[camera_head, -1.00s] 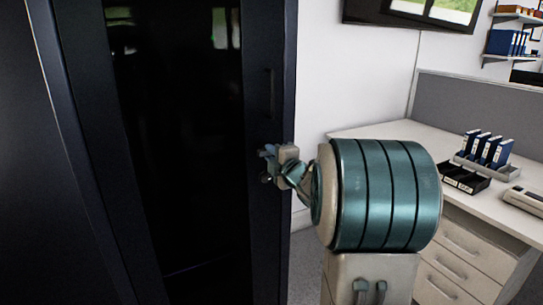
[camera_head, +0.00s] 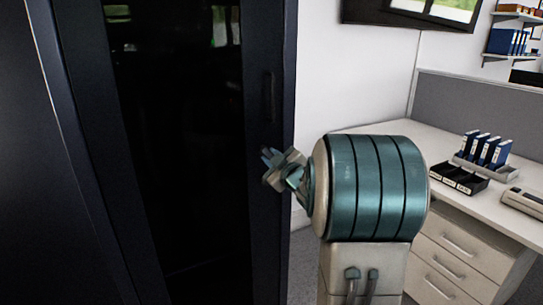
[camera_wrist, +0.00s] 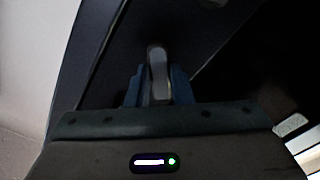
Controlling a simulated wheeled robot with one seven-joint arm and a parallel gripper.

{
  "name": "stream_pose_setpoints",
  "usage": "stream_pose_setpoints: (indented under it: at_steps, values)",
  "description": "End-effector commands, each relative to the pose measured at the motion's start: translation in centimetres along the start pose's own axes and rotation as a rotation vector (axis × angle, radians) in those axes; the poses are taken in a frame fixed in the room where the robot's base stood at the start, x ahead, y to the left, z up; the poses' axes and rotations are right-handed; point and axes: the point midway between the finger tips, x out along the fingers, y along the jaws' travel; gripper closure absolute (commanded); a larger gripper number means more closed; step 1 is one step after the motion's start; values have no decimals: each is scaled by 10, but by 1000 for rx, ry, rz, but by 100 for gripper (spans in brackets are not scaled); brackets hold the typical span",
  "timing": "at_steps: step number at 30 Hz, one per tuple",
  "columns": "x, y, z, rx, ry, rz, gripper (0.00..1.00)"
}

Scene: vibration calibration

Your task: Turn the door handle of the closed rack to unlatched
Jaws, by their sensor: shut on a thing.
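The closed rack (camera_head: 262,225) fills the left half of the head view, with a dark frame around a black glass door (camera_head: 180,150). My gripper (camera_head: 271,160) is at the right stile of the door, tilted. In the wrist view, my gripper (camera_wrist: 158,92) has its two blue-grey fingers closed on the sides of a light grey, round-ended door handle (camera_wrist: 158,70). Most of the handle's lower part is hidden between the fingers. In the head view the gripper hides the handle.
A dark slot (camera_head: 268,97) is in the stile above my gripper. A white desk (camera_head: 445,150) with drawers (camera_head: 455,240), blue binders (camera_head: 485,148) and black trays (camera_head: 458,178) stands to the right. A screen (camera_head: 415,12) hangs on the wall behind.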

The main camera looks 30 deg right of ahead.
Motion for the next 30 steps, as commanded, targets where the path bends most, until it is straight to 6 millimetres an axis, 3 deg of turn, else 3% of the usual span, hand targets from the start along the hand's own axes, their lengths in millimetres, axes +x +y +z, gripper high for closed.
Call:
stream_pose_setpoints:
  at_steps: [15, 30]
  values:
    - [0, 1, -1, 465, -2, -1, 100]
    - [0, 0, 0, 688, -1, -1, 100]
